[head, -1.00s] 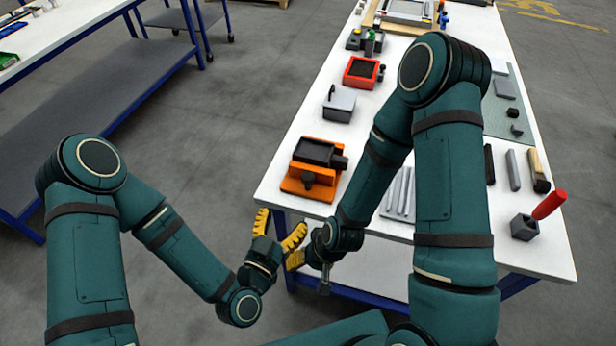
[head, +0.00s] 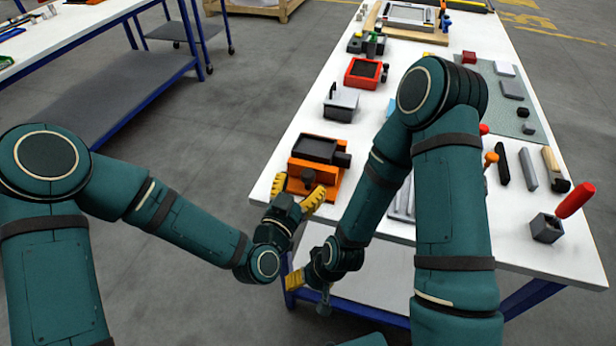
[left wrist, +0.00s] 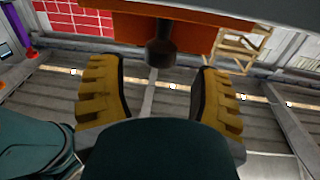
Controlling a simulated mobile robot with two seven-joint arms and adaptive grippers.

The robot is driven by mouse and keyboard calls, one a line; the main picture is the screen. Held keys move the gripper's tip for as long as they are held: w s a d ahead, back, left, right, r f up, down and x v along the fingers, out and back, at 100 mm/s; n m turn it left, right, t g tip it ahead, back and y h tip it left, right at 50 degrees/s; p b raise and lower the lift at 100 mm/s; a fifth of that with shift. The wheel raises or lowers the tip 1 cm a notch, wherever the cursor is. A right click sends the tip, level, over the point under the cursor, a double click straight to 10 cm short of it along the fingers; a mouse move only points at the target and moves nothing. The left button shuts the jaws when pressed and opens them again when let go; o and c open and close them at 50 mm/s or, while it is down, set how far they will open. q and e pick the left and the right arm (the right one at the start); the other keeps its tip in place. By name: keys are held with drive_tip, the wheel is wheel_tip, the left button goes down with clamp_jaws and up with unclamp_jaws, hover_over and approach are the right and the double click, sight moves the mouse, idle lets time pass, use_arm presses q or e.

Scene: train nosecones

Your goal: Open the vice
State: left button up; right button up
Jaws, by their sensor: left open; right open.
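The orange vice (head: 300,184) with dark jaws on top stands at the near left corner of the white table. Its dark handle sticks out at the right of its top. My left gripper (head: 296,190) is open at the vice's near side. In the left wrist view the yellow fingers of my left gripper (left wrist: 158,68) stand apart, with the vice's orange body (left wrist: 190,32) above and a dark round knob (left wrist: 160,48) between the fingertips, apart from both. My right gripper (head: 295,282) is open and empty, low in front of the table edge, partly hidden.
The white table (head: 285,140) holds a grey block device (head: 341,104) and a red box-like device (head: 364,73) behind the vice. A grey holder with a red-handled tool (head: 574,200) stands at the near right. My right arm hides the table's middle.

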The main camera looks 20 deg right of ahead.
sight(306, 180)
use_arm(q)
drive_tip(key=shift+x, duration=2)
clamp_jaws()
